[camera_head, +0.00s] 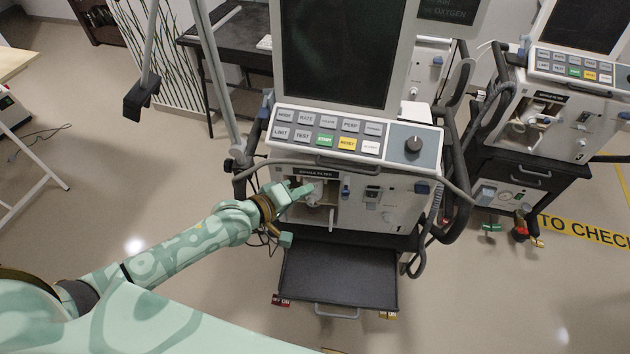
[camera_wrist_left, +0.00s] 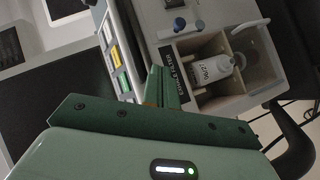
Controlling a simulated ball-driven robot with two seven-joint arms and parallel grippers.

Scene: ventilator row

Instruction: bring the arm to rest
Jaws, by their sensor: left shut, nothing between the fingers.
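My left arm reaches in from the left of the head view to the front of the middle ventilator (camera_head: 395,200). Its left gripper (camera_head: 303,190) is shut and empty, in front of the open filter compartment (camera_head: 330,188) below the button panel. The shut fingers also show in the left wrist view (camera_wrist_left: 163,88), beside the compartment's label strip. In that view a white labelled canister (camera_wrist_left: 212,68) sits inside the compartment, apart from the fingers. Whether the gripper touches the ventilator cannot be told. My right gripper is not in view.
The ventilator's screen (camera_head: 340,50) and button panel (camera_head: 350,135) rise above the gripper. Hoses (camera_head: 455,180) hang at its right side. A black drawer (camera_head: 338,275) with a handle is below. A second ventilator (camera_head: 550,110) stands at right.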

